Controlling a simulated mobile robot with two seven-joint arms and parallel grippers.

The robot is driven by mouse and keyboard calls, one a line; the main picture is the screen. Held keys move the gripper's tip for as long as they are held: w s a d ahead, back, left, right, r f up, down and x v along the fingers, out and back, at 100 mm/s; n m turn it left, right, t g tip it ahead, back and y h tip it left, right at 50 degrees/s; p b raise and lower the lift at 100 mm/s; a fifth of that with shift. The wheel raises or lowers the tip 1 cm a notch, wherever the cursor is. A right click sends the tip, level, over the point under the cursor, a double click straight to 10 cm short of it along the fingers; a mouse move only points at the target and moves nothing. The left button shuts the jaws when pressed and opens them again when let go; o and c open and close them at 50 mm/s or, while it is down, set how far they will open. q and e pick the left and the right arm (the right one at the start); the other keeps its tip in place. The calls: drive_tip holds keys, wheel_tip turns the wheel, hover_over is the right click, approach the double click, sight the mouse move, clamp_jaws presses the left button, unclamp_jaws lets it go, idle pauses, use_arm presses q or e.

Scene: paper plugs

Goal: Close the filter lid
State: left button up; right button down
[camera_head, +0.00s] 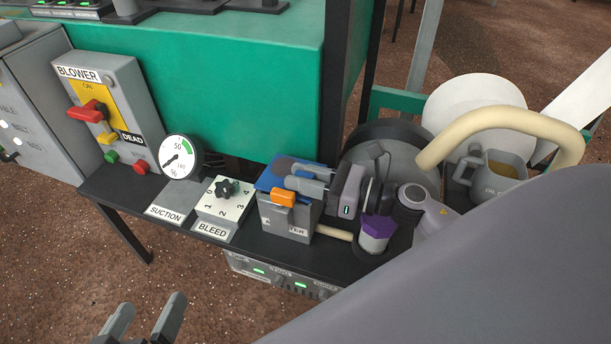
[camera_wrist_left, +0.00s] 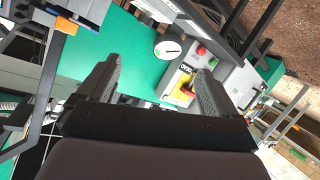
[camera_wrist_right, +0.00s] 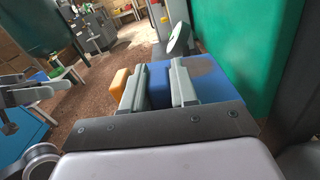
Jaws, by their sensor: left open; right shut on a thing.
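The grey filter box (camera_head: 288,218) stands on the dark shelf, its label partly hidden. Its blue lid (camera_head: 270,178) lies over the top; I cannot tell whether it sits flush. The lid also shows in the right wrist view (camera_wrist_right: 222,80). An orange latch (camera_head: 283,198) is at the front edge and shows beside the fingers in the right wrist view (camera_wrist_right: 119,83). My right gripper (camera_head: 302,177) is at the lid, shut on a blue part of it between the fingers (camera_wrist_right: 158,88). My left gripper (camera_head: 143,318) is open and empty, low and away from the box.
The bleed knob (camera_head: 227,187) and suction gauge (camera_head: 178,157) stand left of the box, with the blower panel (camera_head: 110,105) beyond. A purple-topped cup (camera_head: 377,232) and a beige hose (camera_head: 500,118) are to the right.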

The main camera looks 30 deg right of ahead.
use_arm(q)
drive_tip(key=shift+s+a+f+b, duration=0.1)
drive_tip(key=shift+a+f+b, duration=0.05)
drive_tip(key=shift+a+b, duration=0.3)
use_arm(e)
drive_tip(key=shift+s+a+f, duration=0.15)
drive_tip(key=shift+f, duration=0.45)
use_arm(q)
drive_tip(key=shift+y, duration=0.3)
use_arm(e)
drive_tip(key=shift+s+a+f, duration=0.1)
drive_tip(key=shift+f, duration=0.05)
drive_tip(key=c, duration=1)
unclamp_jaws()
drive_tip(key=shift+o, duration=0.2)
